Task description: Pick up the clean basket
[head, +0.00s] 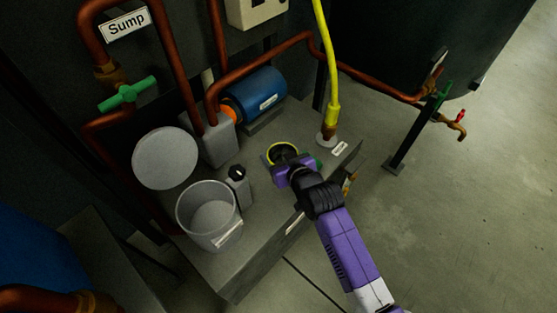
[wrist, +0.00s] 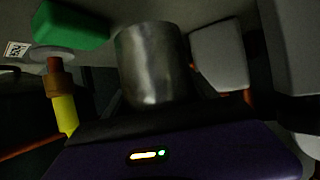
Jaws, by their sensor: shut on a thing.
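My gripper (head: 291,170) is low over the grey bench top, right beside a dark round piece with a yellow rim (head: 283,150). In the wrist view a plain metal cylinder (wrist: 152,62) stands straight ahead of my purple gripper body; it looks like the basket. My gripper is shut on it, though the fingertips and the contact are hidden. Whether the cylinder sits inside the yellow-rimmed piece or is clear of it cannot be told. A green block (wrist: 70,25) is close by on the left in the wrist view.
On the bench (head: 262,245) stand a translucent bucket (head: 208,213), a grey round disc (head: 165,158), a small black-capped bottle (head: 239,187) and a blue motor (head: 257,93). A yellow hose (head: 332,85) rises behind my gripper. Brown pipes run along the back.

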